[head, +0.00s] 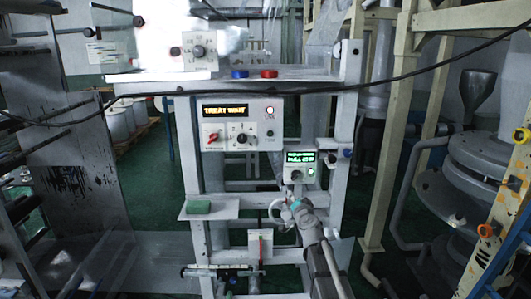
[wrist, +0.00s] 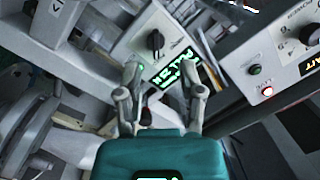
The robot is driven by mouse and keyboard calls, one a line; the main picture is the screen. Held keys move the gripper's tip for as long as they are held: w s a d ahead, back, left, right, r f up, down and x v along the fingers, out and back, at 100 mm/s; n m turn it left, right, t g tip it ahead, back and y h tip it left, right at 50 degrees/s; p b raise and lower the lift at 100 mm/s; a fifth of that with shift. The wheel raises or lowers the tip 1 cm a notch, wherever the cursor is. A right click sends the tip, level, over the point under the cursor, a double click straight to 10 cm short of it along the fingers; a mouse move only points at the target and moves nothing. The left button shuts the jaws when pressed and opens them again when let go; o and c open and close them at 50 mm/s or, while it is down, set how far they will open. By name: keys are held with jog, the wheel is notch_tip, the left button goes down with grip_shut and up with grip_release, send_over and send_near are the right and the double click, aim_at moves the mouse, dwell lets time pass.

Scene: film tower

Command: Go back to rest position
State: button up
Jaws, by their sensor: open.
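My gripper (wrist: 162,78) is open and empty in the wrist view, its two grey fingers apart with the teal palm below. Past the fingertips is a small control box with a black knob (wrist: 155,41) and a green lit display (wrist: 178,72). In the head view my gripper (head: 290,203) is at the end of my arm, low and right of centre, just below that small control box (head: 297,175). I cannot tell whether the fingers touch the box.
A larger panel (head: 228,139) reading "TREAT WAIT" hangs on the white frame, with a red switch (head: 213,138). A green block (head: 199,207) lies on a small shelf. A black cable (head: 420,70) crosses the view. Cream posts (head: 388,130) and grey machinery (head: 487,160) stand right.

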jog(key=s+a+f+n+g+y+b, duration=0.2)
jog(key=s+a+f+n+g+b, duration=0.15)
jog(key=s+f, duration=0.4)
jog(key=s+a+f+n+g+y+b, duration=0.2)
jog(key=s+f+n+g+b, duration=0.25)
jog(key=f, duration=0.65)
jog(key=s+d+f+g+h+b, duration=0.3)
jog(key=s+f, duration=0.4)
jog(key=s, duration=0.3)
jog(key=s+d+f+g+h+b, duration=0.2)
jog(key=s+d+f+g, duration=0.3)
jog(key=s, duration=0.5)
notch_tip(320, 180, down, 2)
jog(key=shift+s+d+f+m+g+h+b, duration=0.1)
jog(key=shift+s+d+m+g+h+b, duration=0.15)
jog(key=shift+m+g+h+b, duration=0.4)
jog(key=shift+w+n+y, duration=0.1)
jog(key=shift+n+y, duration=0.15)
